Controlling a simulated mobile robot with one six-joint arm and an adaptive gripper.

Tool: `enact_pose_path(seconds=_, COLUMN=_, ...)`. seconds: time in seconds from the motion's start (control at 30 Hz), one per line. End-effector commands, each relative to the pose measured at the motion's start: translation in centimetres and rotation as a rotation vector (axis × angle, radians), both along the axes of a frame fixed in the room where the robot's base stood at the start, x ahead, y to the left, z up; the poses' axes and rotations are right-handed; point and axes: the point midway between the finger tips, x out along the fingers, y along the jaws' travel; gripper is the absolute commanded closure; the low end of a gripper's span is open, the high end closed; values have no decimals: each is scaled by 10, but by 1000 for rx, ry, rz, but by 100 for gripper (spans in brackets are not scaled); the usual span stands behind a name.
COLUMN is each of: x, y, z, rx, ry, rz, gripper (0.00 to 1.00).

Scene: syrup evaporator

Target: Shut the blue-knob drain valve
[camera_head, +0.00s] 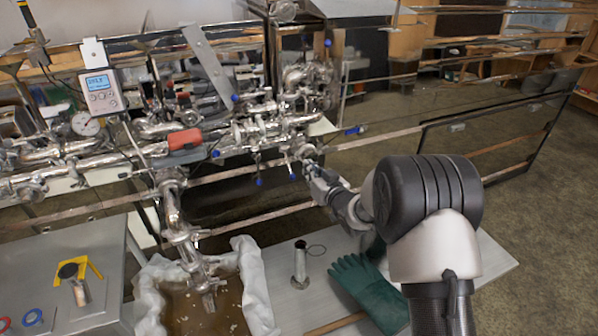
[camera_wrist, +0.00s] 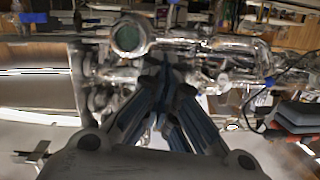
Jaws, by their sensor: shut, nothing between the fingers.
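Several blue knobs sit on the steel pipework. In the head view two hang low, one blue knob (camera_head: 259,181) left of my gripper and another blue knob (camera_head: 292,177) close beside it. A further blue knob (camera_head: 354,130) sticks out to the right, and one (camera_head: 215,153) lies farther left. I cannot tell which belongs to the drain valve. My gripper (camera_head: 306,162) reaches up to the right end of the pipes, with its tips small and partly lost among them. In the wrist view my gripper (camera_wrist: 164,78) is shut and empty in front of the pipes; contact is unclear. A blue knob (camera_wrist: 268,82) shows at right there.
A red-and-black block (camera_head: 184,139) and a digital meter (camera_head: 101,91) sit on the pipes at left. Below are a cloth-lined bin (camera_head: 256,290), a metal cylinder (camera_head: 300,265) and green gloves (camera_head: 369,291) on a bench. Wooden rails run behind. Open floor lies right.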

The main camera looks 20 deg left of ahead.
Motion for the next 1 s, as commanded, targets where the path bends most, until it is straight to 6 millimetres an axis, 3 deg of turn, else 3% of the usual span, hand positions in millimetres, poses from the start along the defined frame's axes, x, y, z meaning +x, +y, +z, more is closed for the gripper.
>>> enact_pose_path(seconds=0.37, x=53, y=45, z=-14, rx=-1, ry=0, rz=1, gripper=100)
enact_pose_path(seconds=0.6, x=51, y=49, z=-46, rx=-2, ry=2, rz=1, gripper=100)
enact_pose_path(seconds=1.0, x=50, y=50, z=-52, rx=-2, ry=1, rz=1, gripper=100)
